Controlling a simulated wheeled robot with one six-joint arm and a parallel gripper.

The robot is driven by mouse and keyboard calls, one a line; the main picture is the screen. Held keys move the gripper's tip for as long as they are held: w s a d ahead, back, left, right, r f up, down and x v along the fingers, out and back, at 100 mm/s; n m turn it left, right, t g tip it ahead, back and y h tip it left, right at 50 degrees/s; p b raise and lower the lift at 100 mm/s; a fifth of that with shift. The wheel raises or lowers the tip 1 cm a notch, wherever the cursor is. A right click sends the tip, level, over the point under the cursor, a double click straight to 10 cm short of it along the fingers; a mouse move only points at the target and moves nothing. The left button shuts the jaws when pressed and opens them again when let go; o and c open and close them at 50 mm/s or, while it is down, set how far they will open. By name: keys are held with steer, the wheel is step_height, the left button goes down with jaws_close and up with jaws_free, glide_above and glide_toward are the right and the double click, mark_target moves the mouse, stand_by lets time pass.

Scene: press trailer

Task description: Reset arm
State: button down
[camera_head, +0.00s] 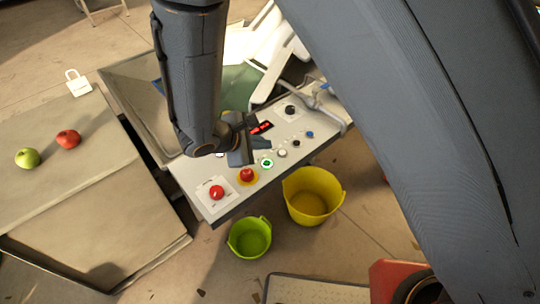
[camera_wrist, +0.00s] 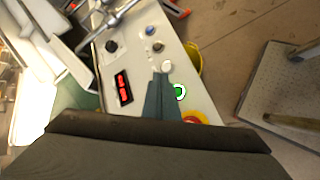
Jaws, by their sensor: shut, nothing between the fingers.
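My gripper (camera_wrist: 160,92) is shut and empty, its fingers together over the control panel (camera_wrist: 131,66) in the wrist view. In the head view my gripper (camera_head: 252,152) hangs from my dark grey arm, just above the panel (camera_head: 201,180), close to a lit green button (camera_head: 267,163). The green button also shows in the wrist view (camera_wrist: 180,92), right beside the fingertips. I cannot tell whether the fingers touch the panel. A red display (camera_head: 262,128) lies behind the gripper. A red button on a yellow base (camera_head: 246,175) and another red button (camera_head: 216,192) sit at the panel's near left end.
A yellow bucket (camera_head: 313,196) and a green bucket (camera_head: 250,238) stand on the floor before the panel. A covered table at left (camera_head: 70,195) bears a green apple (camera_head: 27,158) and a red apple (camera_head: 68,139). White machine parts (camera_head: 268,45) stand behind the panel.

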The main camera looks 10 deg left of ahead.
steer(key=s+d+r+m+g+y, duration=0.1)
steer(key=s+d+r+m+g, duration=0.1)
steer(key=d+m, duration=0.4)
steer(key=s+d+r+m+g+y, duration=0.2)
steer(key=d+r+m, duration=0.3)
steer(key=d, duration=0.8)
steer(key=s+d+r+m+g+y+b, duration=0.1)
steer(key=s+d+r+m, duration=0.3)
steer(key=d+m, duration=0.5)
steer(key=shift+d+g+y, duration=0.6)
steer(key=shift+d, duration=0.2)
